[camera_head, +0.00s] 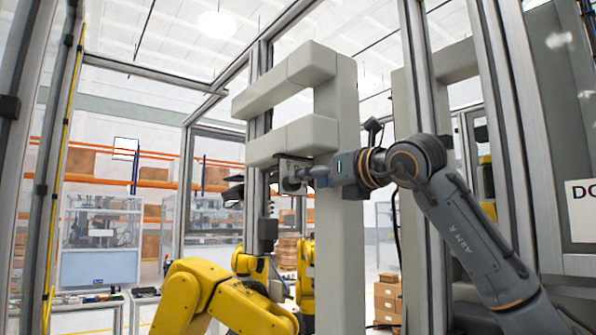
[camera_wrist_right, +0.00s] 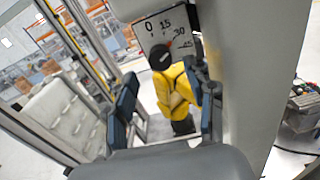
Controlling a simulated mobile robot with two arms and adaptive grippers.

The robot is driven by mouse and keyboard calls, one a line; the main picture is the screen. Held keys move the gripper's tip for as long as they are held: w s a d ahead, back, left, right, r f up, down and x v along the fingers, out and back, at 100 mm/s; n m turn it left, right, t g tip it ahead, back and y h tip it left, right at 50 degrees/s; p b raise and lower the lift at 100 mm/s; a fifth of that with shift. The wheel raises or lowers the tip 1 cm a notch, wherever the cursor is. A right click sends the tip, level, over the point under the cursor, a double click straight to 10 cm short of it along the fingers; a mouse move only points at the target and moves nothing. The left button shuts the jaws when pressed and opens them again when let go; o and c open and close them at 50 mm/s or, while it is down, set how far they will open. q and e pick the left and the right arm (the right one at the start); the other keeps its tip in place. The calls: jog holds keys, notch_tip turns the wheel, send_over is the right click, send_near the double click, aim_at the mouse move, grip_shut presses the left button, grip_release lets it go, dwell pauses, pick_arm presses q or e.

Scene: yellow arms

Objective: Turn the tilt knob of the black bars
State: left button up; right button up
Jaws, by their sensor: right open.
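In the right wrist view a round black knob (camera_wrist_right: 160,57) sits on a white dial plate (camera_wrist_right: 145,32) printed 0, 15, 30 and 45. My right gripper (camera_wrist_right: 163,85) is open, with its dark blue fingers apart at either side of the knob in the picture. I cannot tell whether a finger touches it. The black bars cannot be clearly identified. My left gripper is not in view.
Metal enclosure posts (camera_head: 425,75) rise close to my right arm. Shelves with boxes (camera_head: 90,165) are far back.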

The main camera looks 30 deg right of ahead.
jog(key=w, duration=0.1)
jog(key=w+p, duration=0.1)
jog(key=w, duration=0.3)
jog(key=shift+a+p, duration=0.35)
grip_shut()
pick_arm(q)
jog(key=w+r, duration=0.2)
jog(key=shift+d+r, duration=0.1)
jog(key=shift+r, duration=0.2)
pick_arm(e)
jog(key=shift+n, duration=0.4)
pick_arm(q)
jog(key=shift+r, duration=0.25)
pick_arm(e)
jog(key=shift+s+n, duration=0.1)
jog(key=shift+n, duration=2.5)
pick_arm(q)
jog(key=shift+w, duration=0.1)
